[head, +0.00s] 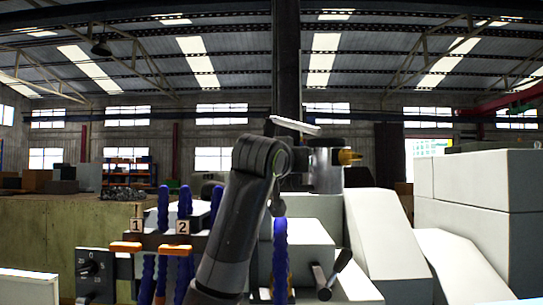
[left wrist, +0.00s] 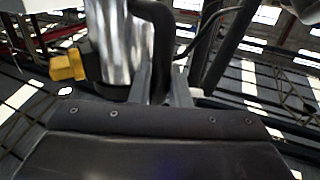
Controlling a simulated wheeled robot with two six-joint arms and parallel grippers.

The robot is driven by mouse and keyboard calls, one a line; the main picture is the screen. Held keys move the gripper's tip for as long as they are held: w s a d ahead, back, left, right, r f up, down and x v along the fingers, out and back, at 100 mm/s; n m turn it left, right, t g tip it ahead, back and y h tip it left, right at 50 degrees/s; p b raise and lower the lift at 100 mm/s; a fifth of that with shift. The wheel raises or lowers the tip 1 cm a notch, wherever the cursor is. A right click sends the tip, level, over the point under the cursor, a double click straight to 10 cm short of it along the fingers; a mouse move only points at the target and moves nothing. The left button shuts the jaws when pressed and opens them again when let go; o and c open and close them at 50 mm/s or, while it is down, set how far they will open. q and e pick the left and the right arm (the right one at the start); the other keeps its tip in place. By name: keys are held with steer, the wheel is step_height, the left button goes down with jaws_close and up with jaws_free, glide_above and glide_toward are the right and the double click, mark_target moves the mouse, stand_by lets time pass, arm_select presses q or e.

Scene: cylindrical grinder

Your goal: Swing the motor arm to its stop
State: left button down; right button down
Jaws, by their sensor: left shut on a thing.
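The motor (head: 327,172) is a silver cylinder with a dark top and a yellow part (head: 351,157) on its right side. It stands just right of my left wrist in the head view. In the left wrist view the motor (left wrist: 121,45) fills the upper left, with the yellow part (left wrist: 68,66) beside it. A dark curved bar (left wrist: 160,35) runs down beside the motor to my left gripper (left wrist: 163,85), which is shut on it. The fingertips and the exact grip are partly hidden. My right gripper is not in view.
Blue hoses (head: 280,255) and number plates 1 and 2 (head: 182,227) stand near my left arm. A black knob panel (head: 95,272) is at lower left. A dark-handled lever (head: 332,272) is at lower right. White machine covers (head: 375,240) fill the right side.

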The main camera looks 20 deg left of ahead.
arm_select(q)
steer(key=shift+w+d+p, duration=0.3)
steer(key=shift+w+d, duration=0.25)
steer(key=shift+d, duration=0.2)
steer(key=shift+r, duration=0.1)
